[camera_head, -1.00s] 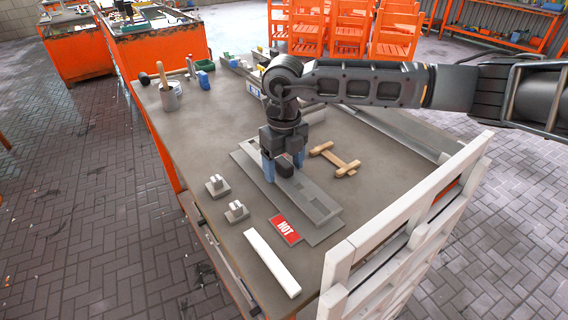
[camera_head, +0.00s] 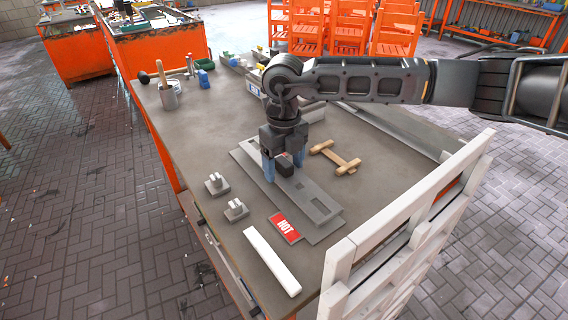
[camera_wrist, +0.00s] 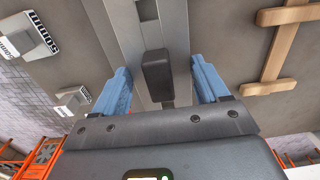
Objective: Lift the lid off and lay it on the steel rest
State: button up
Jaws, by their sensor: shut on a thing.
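The lid seems to be a long grey slotted plate (camera_head: 320,206) with a black block-shaped handle (camera_wrist: 157,76). It lies over a wider grey plate or mould (camera_head: 325,229) on the bench; a gap beneath it cannot be made out. My gripper (camera_head: 284,171) points down over the lid's middle. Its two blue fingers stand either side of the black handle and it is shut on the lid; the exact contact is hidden. I cannot tell which piece is the steel rest. A wooden H-shaped frame (camera_head: 335,158) lies just right of the lid.
A red HOT sign (camera_head: 285,227) and white bar (camera_head: 271,262) lie in front. A tin with brushes (camera_head: 169,97) stands at the back left. A white slatted frame (camera_head: 405,235) borders the right.

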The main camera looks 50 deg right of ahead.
jog(key=shift+f+b, duration=0.4)
jog(key=shift+b, duration=0.15)
dwell(0.9)
jog(key=o, duration=1.5)
jog(key=shift+r+p, duration=1.9)
jog(key=shift+r, duration=1.6)
